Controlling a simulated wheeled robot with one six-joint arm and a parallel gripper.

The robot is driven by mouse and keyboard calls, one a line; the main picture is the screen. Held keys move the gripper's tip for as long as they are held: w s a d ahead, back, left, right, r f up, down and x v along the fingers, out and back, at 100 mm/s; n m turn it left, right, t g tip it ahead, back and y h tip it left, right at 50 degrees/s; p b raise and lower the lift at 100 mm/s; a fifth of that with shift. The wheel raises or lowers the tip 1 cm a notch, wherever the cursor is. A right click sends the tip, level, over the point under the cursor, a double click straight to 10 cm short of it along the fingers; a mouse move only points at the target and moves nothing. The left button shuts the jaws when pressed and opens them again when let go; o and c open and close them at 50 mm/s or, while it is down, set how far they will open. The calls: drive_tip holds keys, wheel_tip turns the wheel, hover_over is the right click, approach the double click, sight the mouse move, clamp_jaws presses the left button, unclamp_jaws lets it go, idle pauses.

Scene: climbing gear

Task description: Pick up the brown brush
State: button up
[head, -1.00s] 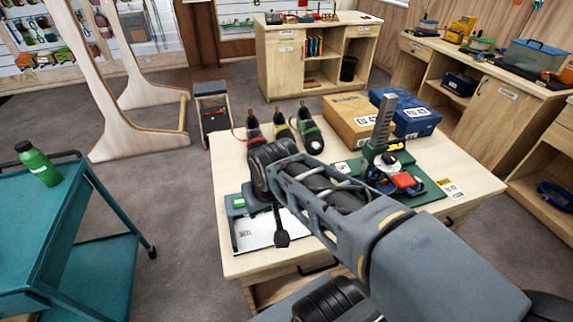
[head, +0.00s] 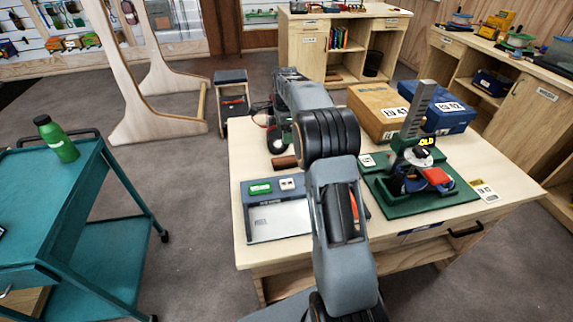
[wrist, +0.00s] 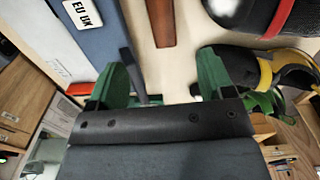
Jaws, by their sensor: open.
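A brown brush (head: 285,162) shows as a short brown strip on the light wood table, left of my arm in the head view. In the wrist view a long brown piece of it (wrist: 162,22) lies ahead of my gripper (wrist: 160,80), roughly between the lines of its two green fingers. The fingers are apart, with nothing held between them. The brush's far end runs out of the wrist view. In the head view my arm hides much of the area around the brush, and I cannot clearly make out the fingers there.
Climbing shoes (wrist: 285,68) lie to the right in the wrist view. On the table stand a tan box (head: 378,110), a green measuring device (head: 420,190) and a grey scale-like device (head: 278,205). A teal cart (head: 60,200) stands left.

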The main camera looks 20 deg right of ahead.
sight(285, 159)
wheel_tip(285, 159, down, 14)
drive_tip(key=shift+w+r, duration=0.15)
drive_tip(key=shift+r, duration=0.05)
idle(0.5)
drive_tip(key=shift+c, duration=0.2)
drive_tip(key=c, duration=1)
drive_tip(key=shift+r, duration=0.1)
